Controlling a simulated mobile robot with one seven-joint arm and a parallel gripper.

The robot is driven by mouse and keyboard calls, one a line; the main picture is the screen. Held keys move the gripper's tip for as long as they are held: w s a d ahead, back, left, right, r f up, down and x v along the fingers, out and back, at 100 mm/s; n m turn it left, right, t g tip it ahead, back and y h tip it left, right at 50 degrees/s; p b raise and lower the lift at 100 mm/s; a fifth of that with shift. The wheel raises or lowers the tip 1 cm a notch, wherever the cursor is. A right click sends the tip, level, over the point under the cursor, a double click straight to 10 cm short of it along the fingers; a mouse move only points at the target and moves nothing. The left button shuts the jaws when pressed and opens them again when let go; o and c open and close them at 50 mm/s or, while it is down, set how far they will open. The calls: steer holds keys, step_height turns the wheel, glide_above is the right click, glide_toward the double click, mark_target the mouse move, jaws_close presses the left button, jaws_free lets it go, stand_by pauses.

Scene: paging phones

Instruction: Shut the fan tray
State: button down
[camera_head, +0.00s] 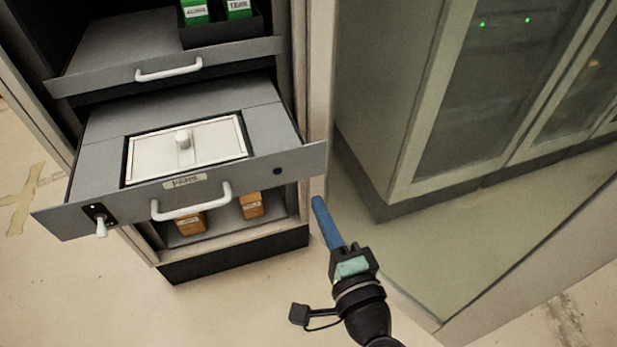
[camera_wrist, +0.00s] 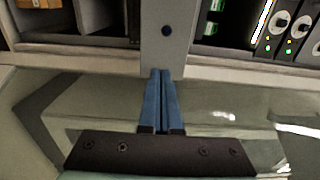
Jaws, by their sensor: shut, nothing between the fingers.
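The fan tray (camera_head: 90,150) is a grey drawer labelled FANS, pulled out of the cabinet in the head view. Its front panel has a white handle (camera_head: 192,207), a small switch lever at the left end and a dark round spot at the right end. A white lidded cover with a knob sits in its top. My gripper (camera_head: 317,201) has blue fingers, shut and empty, just below and right of the panel's right end. In the wrist view the shut fingers (camera_wrist: 161,72) point at the grey panel (camera_wrist: 166,50) with its dark spot; I cannot tell whether they touch.
Above is another partly open grey shelf (camera_head: 110,78) with a handle and a black bin of green boxes. Orange boxes (camera_head: 251,205) sit in the compartment below the tray. A glass-doored cabinet (camera_head: 480,90) stands to the right. Pale floor is clear at the lower left.

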mark_target(301, 167)
steer(key=x, duration=0.7)
steer(key=shift+w, duration=0.15)
